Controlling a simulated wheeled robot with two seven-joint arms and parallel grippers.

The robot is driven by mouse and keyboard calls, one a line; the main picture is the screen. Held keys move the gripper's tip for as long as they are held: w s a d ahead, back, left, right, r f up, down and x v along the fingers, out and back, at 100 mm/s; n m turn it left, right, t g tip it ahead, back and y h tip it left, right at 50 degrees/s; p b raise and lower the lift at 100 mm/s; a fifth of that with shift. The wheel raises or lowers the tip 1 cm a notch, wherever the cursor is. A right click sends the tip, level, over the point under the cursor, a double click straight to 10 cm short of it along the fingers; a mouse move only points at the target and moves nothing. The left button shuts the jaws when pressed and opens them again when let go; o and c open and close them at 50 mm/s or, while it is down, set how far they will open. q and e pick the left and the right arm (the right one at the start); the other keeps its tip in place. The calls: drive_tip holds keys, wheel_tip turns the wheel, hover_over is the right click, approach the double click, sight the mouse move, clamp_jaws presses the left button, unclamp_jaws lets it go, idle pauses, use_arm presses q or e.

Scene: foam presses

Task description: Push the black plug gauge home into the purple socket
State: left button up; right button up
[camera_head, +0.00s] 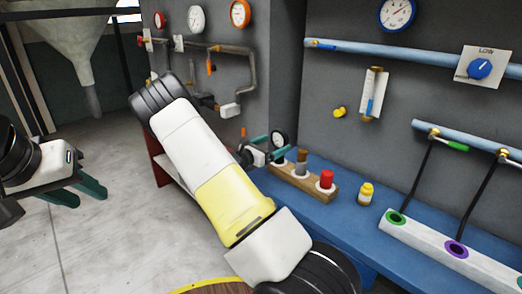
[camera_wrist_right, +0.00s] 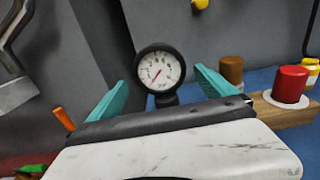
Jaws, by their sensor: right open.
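The black plug gauge (camera_head: 278,138) looks to be the black-rimmed dial with a white face at the left end of a wooden rack. In the right wrist view the gauge (camera_wrist_right: 160,69) stands upright between the teal fingers of my right gripper (camera_wrist_right: 163,92), with a gap on each side. My right gripper (camera_head: 270,151) is open; whether the gauge's lower end sits in the rack is hidden. The purple socket (camera_head: 456,249) is in a white block at the lower right and looks empty. My left gripper (camera_head: 76,191) is open and empty at the far left.
The wooden rack (camera_head: 287,176) also holds a brown plug (camera_head: 301,158) and a red plug (camera_head: 327,179). A yellow bottle (camera_head: 365,194) stands between rack and white block (camera_head: 415,238) on the blue bench. Black hoses hang above the block, which also has a green socket (camera_head: 396,217).

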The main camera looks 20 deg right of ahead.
sight(277, 142)
drive_tip(key=x, duration=0.3)
drive_tip(key=shift+d, duration=0.25)
clamp_jaws()
